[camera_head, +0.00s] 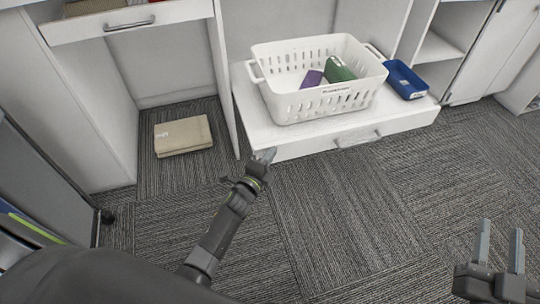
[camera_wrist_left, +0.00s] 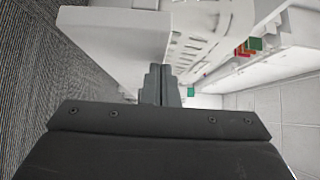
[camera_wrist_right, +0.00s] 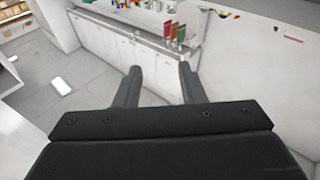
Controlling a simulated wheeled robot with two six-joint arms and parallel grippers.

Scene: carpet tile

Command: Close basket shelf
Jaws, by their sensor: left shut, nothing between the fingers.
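The basket shelf (camera_head: 285,133) is a white pull-out shelf that sticks out from the cabinet, with a handle (camera_head: 358,138) on its front. A white basket (camera_head: 325,102) stands on it, holding a green item (camera_head: 339,70) and a purple item (camera_head: 312,79). A blue bin (camera_head: 405,79) sits on the shelf at the right. My left gripper (camera_head: 265,155) is shut and empty at the shelf's front left corner; I cannot tell if it touches. Its fingers also show in the left wrist view (camera_wrist_left: 162,85). My right gripper (camera_head: 499,246) is open and empty over the carpet, far from the shelf.
A beige folded item (camera_head: 183,136) lies on the carpet in the open bay left of the shelf. An upper drawer (camera_head: 128,22) with a handle is above that bay. White cabinets (camera_head: 505,50) stand at the right. The carpet (camera_head: 350,215) before the shelf is clear.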

